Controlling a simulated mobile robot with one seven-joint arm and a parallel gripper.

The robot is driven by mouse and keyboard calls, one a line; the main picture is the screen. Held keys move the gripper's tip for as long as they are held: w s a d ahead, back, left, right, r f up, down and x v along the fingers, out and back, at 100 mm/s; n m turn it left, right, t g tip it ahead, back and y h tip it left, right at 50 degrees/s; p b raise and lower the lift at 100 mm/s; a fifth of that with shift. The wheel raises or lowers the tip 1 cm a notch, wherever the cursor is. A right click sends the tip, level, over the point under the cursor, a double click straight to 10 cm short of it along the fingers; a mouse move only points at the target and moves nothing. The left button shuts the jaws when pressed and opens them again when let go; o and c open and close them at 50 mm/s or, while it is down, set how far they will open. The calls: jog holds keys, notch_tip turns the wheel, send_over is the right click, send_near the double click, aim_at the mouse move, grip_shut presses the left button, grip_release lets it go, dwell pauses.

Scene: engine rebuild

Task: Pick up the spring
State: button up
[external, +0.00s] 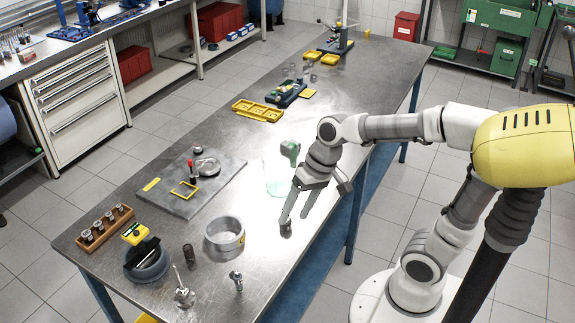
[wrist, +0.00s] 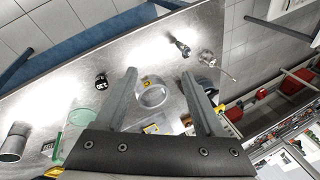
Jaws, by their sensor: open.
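My gripper (external: 296,217) is open and empty above the table, fingers pointing down; it also shows in the wrist view (wrist: 158,74). A small dark, short cylindrical part (external: 286,229) sits just below one fingertip in the external view. In the wrist view it appears as a black-and-pale piece (wrist: 101,80), left of the left finger and apart from it. A dark brown upright cylinder (external: 188,255) stands left of the metal ring. Either could be the spring; the coils are too small to make out.
A wide metal ring (external: 225,234) stands near the gripper, also between the fingers in the wrist view (wrist: 152,94). A connecting-rod-like part (external: 237,281) and a stemmed metal piece (external: 183,292) lie nearer the table's end. A translucent green vessel (external: 278,180) stands behind the gripper.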

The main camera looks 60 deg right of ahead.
aim_at(208, 238)
jog(key=w+a+f+m+y, duration=0.1)
jog(key=w+f+m+y, duration=0.2)
jog(key=w+f+m, duration=0.2)
jog(key=w+a+f+m+t+y, duration=0.1)
jog(key=w+f+m+y, duration=0.2)
jog(key=w, duration=0.9)
jog(key=w+a+f+m+y, duration=0.1)
jog(key=w+f+m+y, duration=0.2)
jog(key=w+f+m, duration=0.6)
jog(key=shift+w+a+f, duration=0.15)
jog(key=shift+w+f, duration=0.1)
jog(key=shift+f, duration=0.55)
jog(key=shift+y, duration=0.3)
jog(key=x, duration=0.7)
jog(key=shift+w+a, duration=0.15)
jog(key=shift+w, duration=0.1)
jog(key=shift+c, duration=0.3)
grip_shut()
